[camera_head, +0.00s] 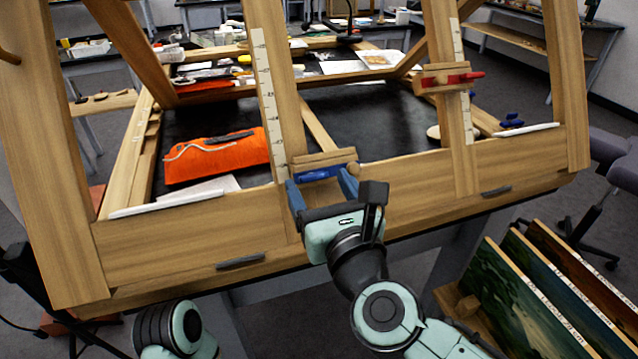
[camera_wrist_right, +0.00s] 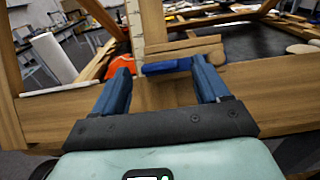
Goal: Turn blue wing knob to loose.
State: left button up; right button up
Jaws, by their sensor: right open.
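The blue wing knob (camera_head: 320,174) sits on the front of a small wooden clamp block (camera_head: 322,158) on the left upright of the wooden frame. Its wings lie roughly level. In the right wrist view the knob (camera_wrist_right: 166,67) shows between the fingertips, nearer the right finger, with a gap on the left. My right gripper (camera_head: 318,178) is open in front of the knob, a blue finger on either side. Its open fingers also show in the wrist view (camera_wrist_right: 161,66). Whether a finger touches the knob I cannot tell. My left gripper is out of view.
A red wing knob (camera_head: 466,77) is on another clamp on the right upright. White scales run along both uprights. An orange cloth (camera_head: 215,153) lies on the black surface behind. Paintings (camera_head: 540,290) stand at lower right.

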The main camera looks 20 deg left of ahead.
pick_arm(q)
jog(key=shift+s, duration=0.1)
pick_arm(e)
jog(key=shift+w+a, duration=0.3)
jog(key=shift+w, duration=0.15)
jog(key=c, duration=1.1)
jog(key=shift+o, duration=0.2)
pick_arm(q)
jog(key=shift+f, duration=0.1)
pick_arm(e)
jog(key=shift+d, duration=0.1)
